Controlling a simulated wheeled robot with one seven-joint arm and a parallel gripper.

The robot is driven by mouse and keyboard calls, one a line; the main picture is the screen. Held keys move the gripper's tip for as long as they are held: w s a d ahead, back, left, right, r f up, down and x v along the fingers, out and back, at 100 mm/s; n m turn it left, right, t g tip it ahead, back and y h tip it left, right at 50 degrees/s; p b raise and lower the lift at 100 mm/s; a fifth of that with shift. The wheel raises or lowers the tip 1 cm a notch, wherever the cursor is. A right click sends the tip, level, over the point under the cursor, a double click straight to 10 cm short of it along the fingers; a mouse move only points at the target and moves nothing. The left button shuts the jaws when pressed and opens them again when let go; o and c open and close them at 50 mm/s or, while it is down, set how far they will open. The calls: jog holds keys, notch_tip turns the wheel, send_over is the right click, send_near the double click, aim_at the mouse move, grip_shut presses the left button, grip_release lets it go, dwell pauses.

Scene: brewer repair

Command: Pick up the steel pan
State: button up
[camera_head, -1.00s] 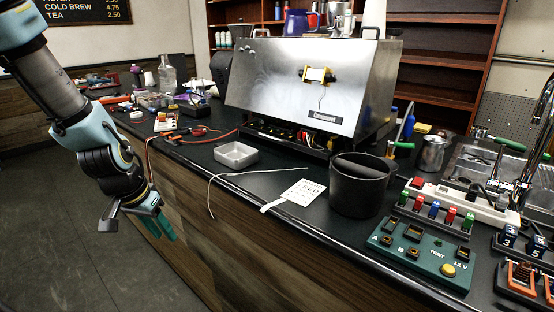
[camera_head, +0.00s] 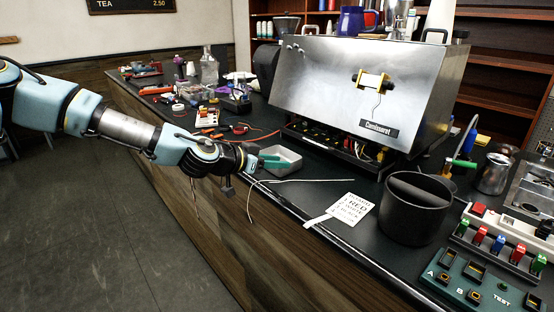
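The steel pan (camera_head: 288,154), a small shallow square light-grey tray, sits on the black counter in front of the steel brewer. My gripper (camera_head: 257,168) is at the counter's front edge, just left of the pan and reaching toward it. A teal finger overlaps the pan's near left side in the picture, hiding part of it; I cannot tell whether it touches. The fingers look spread, with nothing seen between them.
The steel brewer (camera_head: 345,85) stands behind the pan. A thin pale wire (camera_head: 305,181) and a printed card (camera_head: 350,208) lie to the right. A black bin (camera_head: 413,215) stands farther right. Tools and parts, including a glass bottle (camera_head: 209,68), clutter the counter at left.

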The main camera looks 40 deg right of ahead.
jog(key=p+x, duration=0.3)
jog(key=x, duration=0.2)
jog(key=shift+s+d+r, duration=0.1)
jog(key=shift+d+f, duration=0.35)
jog(key=shift+d, duration=0.15)
jog(key=shift+c, duration=0.4)
grip_shut()
dwell(0.6)
